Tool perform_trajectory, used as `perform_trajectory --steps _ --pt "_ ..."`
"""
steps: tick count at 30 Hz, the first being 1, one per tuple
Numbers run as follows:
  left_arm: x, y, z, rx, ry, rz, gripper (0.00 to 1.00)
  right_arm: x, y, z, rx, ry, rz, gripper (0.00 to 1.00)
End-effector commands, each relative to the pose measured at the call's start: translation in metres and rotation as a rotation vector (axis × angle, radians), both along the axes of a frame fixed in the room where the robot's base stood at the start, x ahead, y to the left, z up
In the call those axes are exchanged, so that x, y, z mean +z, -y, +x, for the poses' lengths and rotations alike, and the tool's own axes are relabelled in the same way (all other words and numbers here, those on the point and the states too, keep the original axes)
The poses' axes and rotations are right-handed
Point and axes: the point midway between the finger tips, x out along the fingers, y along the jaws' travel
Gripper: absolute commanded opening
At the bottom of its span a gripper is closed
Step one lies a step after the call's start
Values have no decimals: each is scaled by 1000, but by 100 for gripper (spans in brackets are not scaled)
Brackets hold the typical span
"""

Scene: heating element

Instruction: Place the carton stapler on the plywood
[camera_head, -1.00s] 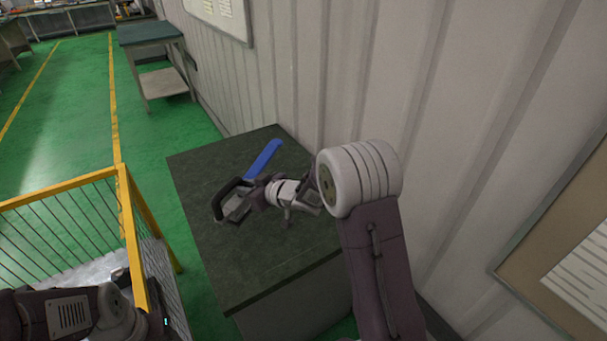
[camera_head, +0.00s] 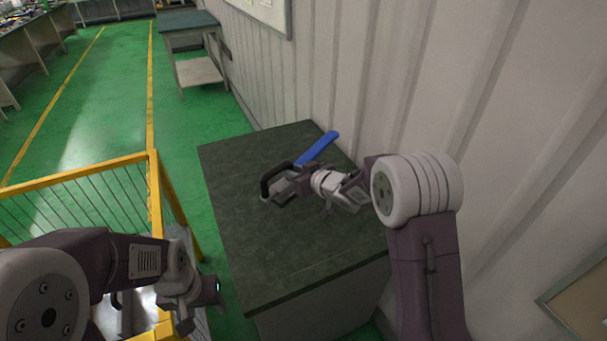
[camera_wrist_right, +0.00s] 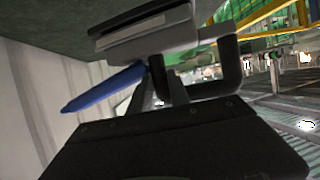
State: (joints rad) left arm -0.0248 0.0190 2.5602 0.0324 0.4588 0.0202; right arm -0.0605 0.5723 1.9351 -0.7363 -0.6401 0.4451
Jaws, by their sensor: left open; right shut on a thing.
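The carton stapler has a grey metal body with a black loop handle (camera_head: 275,182) and a long blue lever (camera_head: 318,149). It is over the dark green tabletop (camera_head: 262,240); whether it touches the top is unclear. My right gripper (camera_head: 306,177) is shut on the stapler, between the loop and the lever. In the right wrist view the stapler's grey body (camera_wrist_right: 150,32) and blue lever (camera_wrist_right: 103,89) are just beyond the fingers (camera_wrist_right: 160,95). My left gripper (camera_head: 205,306) is open and empty, low at the left by the yellow rail.
A yellow-railed wire cage (camera_head: 80,185) stands left of the table. A corrugated wall (camera_head: 345,80) runs close behind it on the right. Another workbench (camera_head: 188,22) stands farther back. The green floor (camera_head: 110,100) between is clear.

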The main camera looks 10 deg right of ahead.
Motion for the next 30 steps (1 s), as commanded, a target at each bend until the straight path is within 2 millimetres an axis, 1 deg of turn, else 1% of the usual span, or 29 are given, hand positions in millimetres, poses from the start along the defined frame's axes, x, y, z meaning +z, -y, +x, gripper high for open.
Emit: perform_trajectory --steps 1,3,6,10,17,20,24,26,30 --pt "-4 0 0 0 0 0 55 -6 -12 7 6 8 4 0" --pt "-6 0 0 0 0 0 55 -16 -26 15 4 7 4 0" --pt "-7 0 0 0 0 0 55 -26 -41 25 3 8 5 0" --pt "-8 0 0 0 0 0 55 -33 -53 33 2 9 4 0" --pt "-9 0 0 0 0 0 55 -37 -56 35 0 9 4 0" --pt "-11 0 0 0 0 0 55 -49 -56 35 0 7 3 0" --pt "-14 0 0 0 0 0 55 -71 -56 35 0 6 3 0" --pt "-14 0 0 0 0 0 55 -75 -56 35 0 9 4 0" --pt "-13 0 0 0 0 0 55 -74 -55 35 0 11 3 0"
